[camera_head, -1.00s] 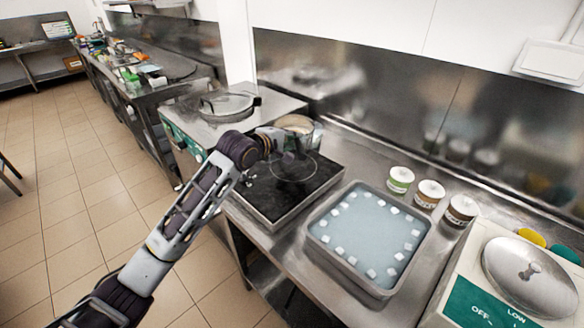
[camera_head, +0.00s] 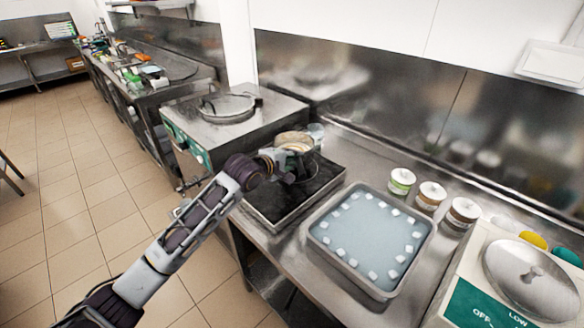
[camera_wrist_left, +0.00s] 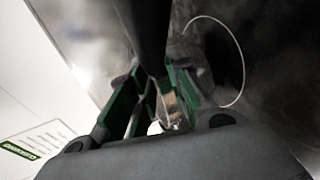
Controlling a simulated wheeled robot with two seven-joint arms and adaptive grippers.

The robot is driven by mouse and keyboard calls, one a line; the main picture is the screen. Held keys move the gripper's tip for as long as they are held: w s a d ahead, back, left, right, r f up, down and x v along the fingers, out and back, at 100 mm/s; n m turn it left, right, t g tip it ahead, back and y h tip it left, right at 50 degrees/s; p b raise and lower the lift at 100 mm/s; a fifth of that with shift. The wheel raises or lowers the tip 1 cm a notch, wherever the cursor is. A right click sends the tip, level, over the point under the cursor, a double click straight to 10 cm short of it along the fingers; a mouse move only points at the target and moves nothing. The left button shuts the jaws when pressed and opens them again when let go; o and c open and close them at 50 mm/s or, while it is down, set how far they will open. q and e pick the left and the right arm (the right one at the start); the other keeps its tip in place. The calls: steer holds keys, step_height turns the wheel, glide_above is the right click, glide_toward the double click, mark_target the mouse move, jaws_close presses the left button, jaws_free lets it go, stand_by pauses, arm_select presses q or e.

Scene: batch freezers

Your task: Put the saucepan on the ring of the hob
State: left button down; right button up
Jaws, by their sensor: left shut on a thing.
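The saucepan (camera_head: 296,139) shows as a small tan-topped round pan over the back part of the black hob (camera_head: 262,206). My left gripper (camera_head: 287,162) is shut on it from the front left and hides its lower part. In the left wrist view, the green-edged fingers (camera_wrist_left: 150,95) close around a dark bar (camera_wrist_left: 147,30), which looks like the handle. The thin pale arc of the ring (camera_wrist_left: 241,62) shows beside it there. I cannot tell whether the pan touches the hob. My right gripper is out of view.
A metal tray (camera_head: 330,256) of pale blue liquid with white cubes stands right of the hob. Several tubs (camera_head: 402,181) line the back. A steel freezer unit (camera_head: 235,125) stands behind left. A white machine with a round lid (camera_head: 530,280) is at the right.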

arm_select(q)
steer(key=shift+r, duration=0.15)
steer(key=shift+f, duration=1.85)
steer(key=c, duration=1.3)
jaws_free()
steer(key=shift+f, duration=0.2)
steer(key=shift+c, duration=0.2)
steer(key=shift+r, duration=0.1)
steer(key=v, duration=1.2)
steer(key=shift+s, duration=0.1)
